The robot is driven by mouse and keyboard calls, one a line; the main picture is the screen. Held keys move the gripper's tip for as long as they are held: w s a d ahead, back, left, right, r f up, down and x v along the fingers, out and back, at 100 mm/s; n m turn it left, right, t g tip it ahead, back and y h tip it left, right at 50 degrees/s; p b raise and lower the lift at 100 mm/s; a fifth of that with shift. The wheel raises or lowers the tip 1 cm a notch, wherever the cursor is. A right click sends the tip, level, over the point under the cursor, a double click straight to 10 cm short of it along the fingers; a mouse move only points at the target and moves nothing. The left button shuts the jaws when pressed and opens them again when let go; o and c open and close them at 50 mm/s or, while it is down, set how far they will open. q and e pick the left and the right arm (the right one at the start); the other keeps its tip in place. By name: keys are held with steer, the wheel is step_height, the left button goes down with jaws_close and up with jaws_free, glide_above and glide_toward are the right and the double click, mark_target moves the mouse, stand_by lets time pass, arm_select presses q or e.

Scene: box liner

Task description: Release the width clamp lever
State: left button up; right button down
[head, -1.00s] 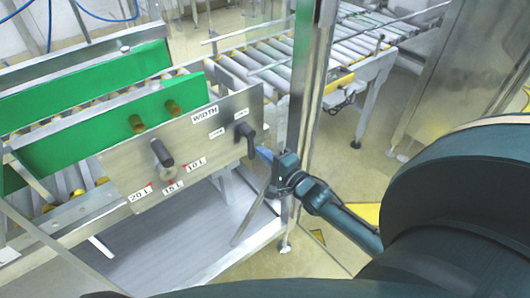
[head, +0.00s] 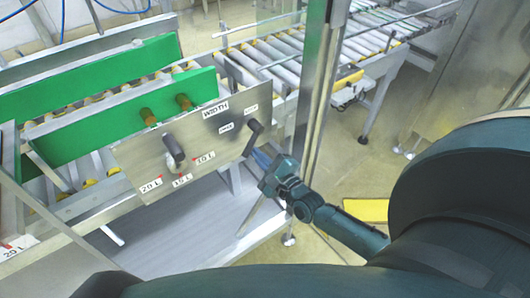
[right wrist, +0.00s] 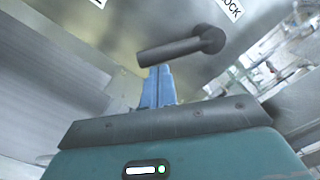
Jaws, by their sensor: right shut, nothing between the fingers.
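The black width clamp lever (head: 252,140) is at the right end of the metal panel marked WIDTH (head: 145,150). Its handle hangs down and leans left from its pivot. In the right wrist view the lever (right wrist: 175,50) lies nearly level, its pivot at the right below a LOCK label (right wrist: 232,8). My right gripper (head: 261,158) is just below and right of the handle, with its blue fingers together and empty. In the right wrist view the fingertips (right wrist: 158,72) are right under the handle's free end; I cannot tell whether they touch. My left gripper is not in view.
A black knob (head: 174,150) sits on the panel by the 20 L, 15 L and 10 L labels. Green guide rails (head: 125,113) stand behind the panel. A metal post (head: 318,80) rises close behind my right gripper. A roller conveyor (head: 300,60) runs at the back.

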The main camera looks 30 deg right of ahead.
steer(key=m, duration=0.1)
steer(key=a+r+m, duration=0.1)
steer(key=m, duration=0.1)
steer(key=a+m, duration=0.1)
steer(key=shift+s+a+r+m, duration=0.15)
steer(key=shift+a+m, duration=0.1)
steer(key=shift+m, duration=0.15)
arm_select(q)
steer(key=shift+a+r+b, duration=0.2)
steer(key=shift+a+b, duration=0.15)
steer(key=shift+b, duration=0.15)
arm_select(e)
steer(key=shift+a+r+m+h, duration=0.1)
steer(key=shift+a+r+m, duration=0.2)
steer(key=shift+m, duration=0.4)
steer(key=shift+a+r+m+h, duration=0.15)
steer(key=shift+r+m, duration=0.2)
steer(key=shift+m, duration=0.35)
steer(key=shift+a+r+m+h, duration=0.1)
steer(key=shift+a+r+m, duration=0.2)
steer(key=shift+m, duration=0.4)
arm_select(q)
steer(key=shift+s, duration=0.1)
